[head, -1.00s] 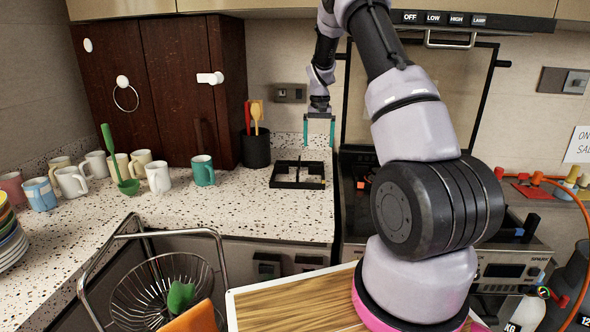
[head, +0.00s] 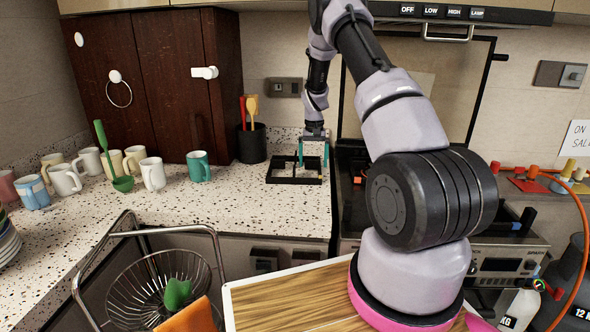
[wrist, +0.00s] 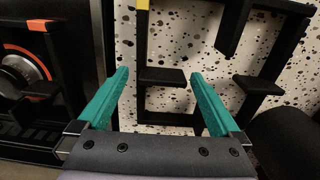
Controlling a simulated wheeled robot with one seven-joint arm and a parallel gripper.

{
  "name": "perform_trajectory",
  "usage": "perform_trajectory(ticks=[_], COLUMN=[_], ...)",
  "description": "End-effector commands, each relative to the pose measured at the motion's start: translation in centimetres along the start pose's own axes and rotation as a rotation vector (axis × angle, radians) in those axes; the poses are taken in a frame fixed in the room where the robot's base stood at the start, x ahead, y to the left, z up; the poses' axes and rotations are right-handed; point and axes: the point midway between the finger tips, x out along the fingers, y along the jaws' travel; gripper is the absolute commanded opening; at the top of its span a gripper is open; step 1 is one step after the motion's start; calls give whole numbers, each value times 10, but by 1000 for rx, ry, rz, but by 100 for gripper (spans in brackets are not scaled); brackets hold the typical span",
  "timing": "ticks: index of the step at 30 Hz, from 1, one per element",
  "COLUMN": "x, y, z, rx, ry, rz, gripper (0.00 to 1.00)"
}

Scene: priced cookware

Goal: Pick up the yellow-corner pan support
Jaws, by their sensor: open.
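The pan support (head: 292,182) is a black open frame lying flat on the speckled counter, left of the stove. In the wrist view the black frame (wrist: 162,118) shows up close, with a yellow mark (wrist: 142,4) at its top edge. My gripper (head: 313,160) is low over the right part of the frame in the head view. In the wrist view its teal fingers (wrist: 159,75) are apart, with a short black prong of the frame showing between their tips. Nothing is held. I cannot tell whether the fingers touch the frame.
A black utensil pot (head: 251,144) stands behind the frame, left of my gripper. Several mugs, including a teal one (head: 198,167), stand farther left. On the stove, an orange-marked black support (wrist: 40,25) shows at left. The counter (head: 235,210) in front is clear.

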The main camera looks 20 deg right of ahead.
Motion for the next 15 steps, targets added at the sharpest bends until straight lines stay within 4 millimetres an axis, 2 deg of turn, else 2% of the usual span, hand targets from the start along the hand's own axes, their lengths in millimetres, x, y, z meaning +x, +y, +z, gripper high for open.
perform_trajectory(ticks=[7,11,12,15], x=[4,4,4,4], y=[0,0,0,0], z=[0,0,0,0], rx=[0,0,0,0], ry=[1,1,1,1], rz=[0,0,0,0], gripper=[100,50,35,0])
